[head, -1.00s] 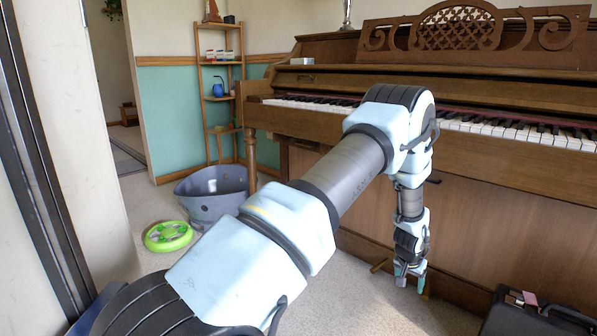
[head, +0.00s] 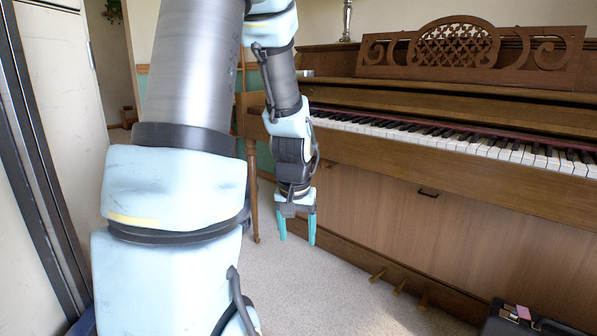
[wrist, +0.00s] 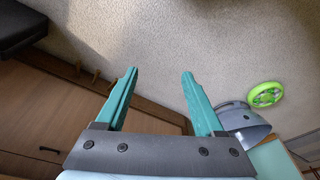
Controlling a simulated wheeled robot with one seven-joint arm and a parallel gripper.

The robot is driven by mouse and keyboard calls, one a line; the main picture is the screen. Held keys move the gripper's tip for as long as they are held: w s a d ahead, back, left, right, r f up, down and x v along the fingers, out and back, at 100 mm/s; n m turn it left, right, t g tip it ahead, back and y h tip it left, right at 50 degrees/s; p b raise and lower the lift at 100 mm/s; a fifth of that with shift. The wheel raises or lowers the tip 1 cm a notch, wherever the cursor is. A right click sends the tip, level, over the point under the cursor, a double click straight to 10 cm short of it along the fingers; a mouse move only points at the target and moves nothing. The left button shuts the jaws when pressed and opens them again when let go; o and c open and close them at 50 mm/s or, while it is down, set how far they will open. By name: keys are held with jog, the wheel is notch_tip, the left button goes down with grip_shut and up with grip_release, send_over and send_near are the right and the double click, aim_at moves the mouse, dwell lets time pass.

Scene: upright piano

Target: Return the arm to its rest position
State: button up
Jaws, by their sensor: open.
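My gripper (head: 298,228) hangs from my raised arm in the head view, with its teal fingers pointing down. It is in front of the left part of the piano, below the level of the keys and above the carpet. The wrist view shows the two fingers (wrist: 160,84) spread apart with only carpet between them, so the gripper is open and empty. My arm covers much of the left half of the head view.
The upright piano (head: 440,205) fills the right side. A black case (head: 520,320) lies at the lower right. The wrist view shows a grey tub (wrist: 243,122) and a green ring-shaped object (wrist: 265,94) on the carpet. Open carpet (head: 330,290) lies before the piano.

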jog(key=s+a+r+n+p, duration=0.1)
jog(key=s+a+r+n, duration=0.1)
jog(key=s+a+r, duration=0.45)
notch_tip(320, 180, up, 36)
jog(key=s+p, duration=0.2)
jog(key=p, duration=3.6)
jog(key=shift+s+m+g, duration=0.2)
jog(key=shift+m+g, duration=0.1)
jog(key=shift+f, duration=0.15)
